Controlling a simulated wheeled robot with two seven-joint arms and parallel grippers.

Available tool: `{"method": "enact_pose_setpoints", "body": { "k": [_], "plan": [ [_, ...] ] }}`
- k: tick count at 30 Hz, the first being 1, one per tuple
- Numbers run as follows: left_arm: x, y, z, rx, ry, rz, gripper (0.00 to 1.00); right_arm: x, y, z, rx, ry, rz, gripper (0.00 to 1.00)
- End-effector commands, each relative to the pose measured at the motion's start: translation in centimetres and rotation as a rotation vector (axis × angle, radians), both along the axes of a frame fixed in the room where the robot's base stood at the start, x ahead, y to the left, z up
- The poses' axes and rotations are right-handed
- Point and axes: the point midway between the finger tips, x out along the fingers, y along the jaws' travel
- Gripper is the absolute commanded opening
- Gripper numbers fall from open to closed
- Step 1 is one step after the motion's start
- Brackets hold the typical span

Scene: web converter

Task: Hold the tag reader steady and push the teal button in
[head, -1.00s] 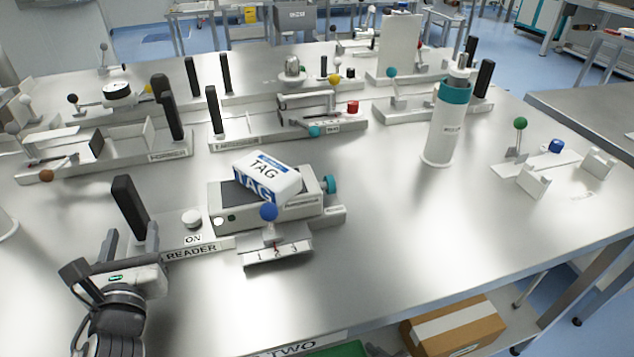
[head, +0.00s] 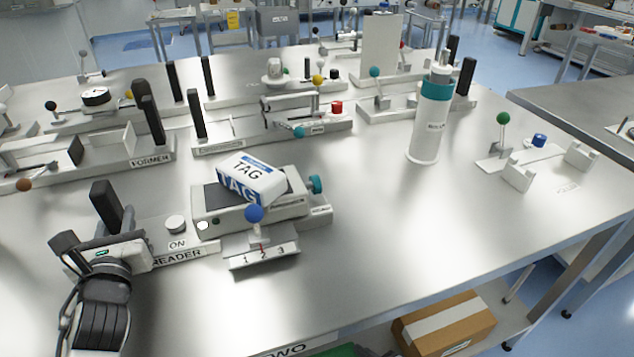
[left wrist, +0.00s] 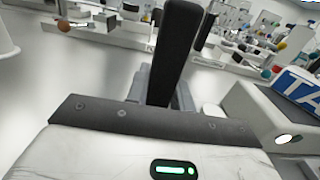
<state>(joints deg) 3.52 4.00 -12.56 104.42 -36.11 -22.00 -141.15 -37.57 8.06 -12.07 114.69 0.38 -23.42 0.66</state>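The tag reader (head: 290,211) is a pale box on the steel table, with a white TAG block (head: 252,181) lying tilted on top. The teal button (head: 316,184) sticks out from its right side. An upright black post (head: 104,203) stands at the left end of the reader's base. My left gripper (head: 118,236) is at this post. In the left wrist view the post (left wrist: 175,50) rises between the fingers, which sit close against both sides, their tips partly hidden behind it. The left wrist view shows only part of the reader (left wrist: 262,112). My right gripper is not in view.
A blue-knobbed lever (head: 254,214) stands over a 1-2-3 scale in front of the reader. A white ON knob (head: 175,224) sits between post and reader. A white cylinder with a teal band (head: 427,135) stands to the right. The table between it and the reader is clear.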

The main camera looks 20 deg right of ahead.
Motion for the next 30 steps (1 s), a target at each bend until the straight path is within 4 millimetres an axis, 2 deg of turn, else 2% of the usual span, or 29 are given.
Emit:
{"method": "enact_pose_setpoints", "body": {
  "k": [11,13,30],
  "plan": [
    [0.0,0.0,0.0,-0.001,0.000,0.000,0.00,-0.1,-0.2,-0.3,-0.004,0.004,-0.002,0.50],
    [0.0,-0.1,0.6,-0.017,-0.013,-0.005,0.00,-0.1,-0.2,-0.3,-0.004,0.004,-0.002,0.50],
    [0.0,-0.1,-0.5,-0.011,-0.003,-0.004,0.00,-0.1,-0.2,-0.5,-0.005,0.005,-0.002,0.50]
  ]
}}
